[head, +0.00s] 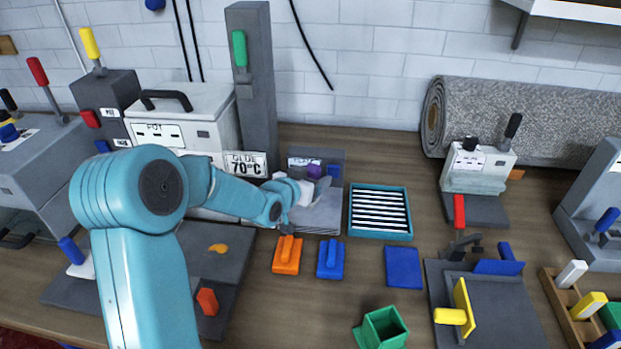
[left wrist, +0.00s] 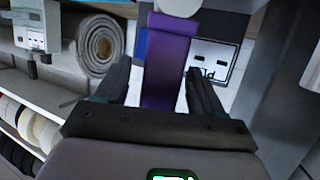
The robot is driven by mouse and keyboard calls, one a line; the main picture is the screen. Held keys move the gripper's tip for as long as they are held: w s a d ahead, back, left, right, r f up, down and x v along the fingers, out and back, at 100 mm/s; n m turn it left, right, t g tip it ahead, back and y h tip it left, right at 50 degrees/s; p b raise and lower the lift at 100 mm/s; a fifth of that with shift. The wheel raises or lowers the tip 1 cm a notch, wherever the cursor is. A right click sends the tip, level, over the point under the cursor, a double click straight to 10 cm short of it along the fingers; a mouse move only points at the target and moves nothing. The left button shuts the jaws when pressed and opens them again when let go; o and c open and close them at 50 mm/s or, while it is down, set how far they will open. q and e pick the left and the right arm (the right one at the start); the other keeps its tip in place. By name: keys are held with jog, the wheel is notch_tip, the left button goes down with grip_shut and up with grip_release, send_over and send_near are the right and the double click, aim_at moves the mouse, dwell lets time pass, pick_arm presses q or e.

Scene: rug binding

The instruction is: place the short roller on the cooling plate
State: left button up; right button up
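A purple handle (head: 314,169) shows at the back of the table, beside my left gripper (head: 300,193). In the left wrist view this purple piece (left wrist: 168,62) lies between the two fingers of my left gripper (left wrist: 160,85), with a gap visible on its left side. A pale rounded end (left wrist: 180,6) shows at its top; I take it for the short roller. The fingers look open around it. A slatted black-and-white plate in a teal frame (head: 380,236), likely the cooling plate, lies to the right of the gripper and looks empty. My right gripper is not in view.
An orange block (head: 287,256) and a blue block (head: 330,260) with handles lie in front of the gripper. A glue pot (head: 185,125) stands left, a grey post (head: 252,80) behind. A blue pad (head: 404,267) and green holder (head: 381,328) lie front right.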

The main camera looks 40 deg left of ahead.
pick_arm(q)
jog(key=shift+r, duration=0.15)
jog(key=shift+s, duration=0.2)
jog(key=b+v, duration=0.1)
jog(key=v, duration=1)
jog(key=shift+s, duration=0.25)
jog(key=shift+r, duration=0.15)
